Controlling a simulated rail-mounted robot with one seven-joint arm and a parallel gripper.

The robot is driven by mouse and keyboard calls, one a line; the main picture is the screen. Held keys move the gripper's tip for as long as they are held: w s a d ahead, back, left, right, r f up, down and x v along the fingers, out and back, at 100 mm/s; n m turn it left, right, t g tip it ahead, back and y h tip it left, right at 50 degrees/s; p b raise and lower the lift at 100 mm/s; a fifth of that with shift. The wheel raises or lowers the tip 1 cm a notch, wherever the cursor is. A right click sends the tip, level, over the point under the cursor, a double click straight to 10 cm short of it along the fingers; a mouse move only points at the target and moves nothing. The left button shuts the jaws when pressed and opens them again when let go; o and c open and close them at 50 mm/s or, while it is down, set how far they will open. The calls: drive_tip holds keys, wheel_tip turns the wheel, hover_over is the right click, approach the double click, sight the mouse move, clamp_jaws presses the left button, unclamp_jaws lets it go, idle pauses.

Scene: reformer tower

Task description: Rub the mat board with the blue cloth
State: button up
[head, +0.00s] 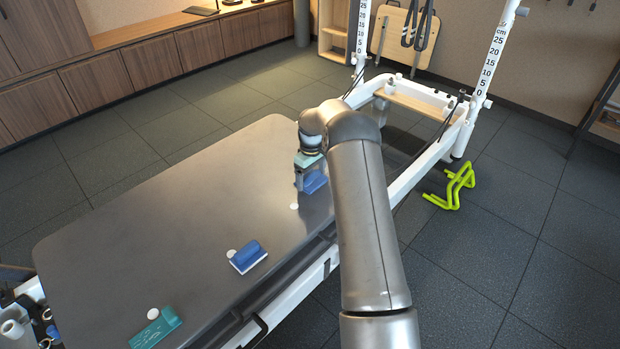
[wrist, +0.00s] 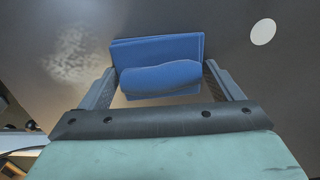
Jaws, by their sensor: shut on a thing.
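The mat board (head: 190,200) is a large dark grey sheet with rounded corners, lying flat on the reformer. My gripper (head: 311,184) is at its far right part, pointing down. It is shut on the blue cloth (head: 317,182), which also shows between the two fingers in the wrist view (wrist: 160,78). The cloth has a raised, rounded grip part and a flat part behind it. It is at or just above the board; contact is hard to tell. A pale, blotchy smudge (wrist: 75,55) shows on the board left of the cloth in the wrist view.
A blue piece with a white edge (head: 248,257) and a teal piece (head: 156,329) lie along the board's near right side. Small white discs mark the board, one near my gripper (head: 294,206). White frame posts (head: 490,60) stand beyond. The board's left side is clear.

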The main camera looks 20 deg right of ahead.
drive_tip(key=shift+w+d, duration=0.45)
drive_tip(key=shift+d, duration=0.6)
drive_tip(key=shift+w+d, duration=0.5)
drive_tip(key=shift+d, duration=0.6)
drive_tip(key=shift+w+d, duration=0.45)
drive_tip(key=shift+d, duration=0.6)
drive_tip(key=shift+w+d+f+b, duration=0.1)
drive_tip(key=shift+w+d+b, duration=0.2)
drive_tip(key=shift+d, duration=0.3)
drive_tip(key=shift+w+d+f+b, duration=0.15)
drive_tip(key=shift+w+d, duration=0.15)
drive_tip(key=shift+d, duration=0.3)
drive_tip(key=shift+w+d, duration=0.15)
drive_tip(key=shift+d, duration=0.3)
drive_tip(key=shift+d+r, duration=0.1)
drive_tip(key=shift+r, duration=0.1)
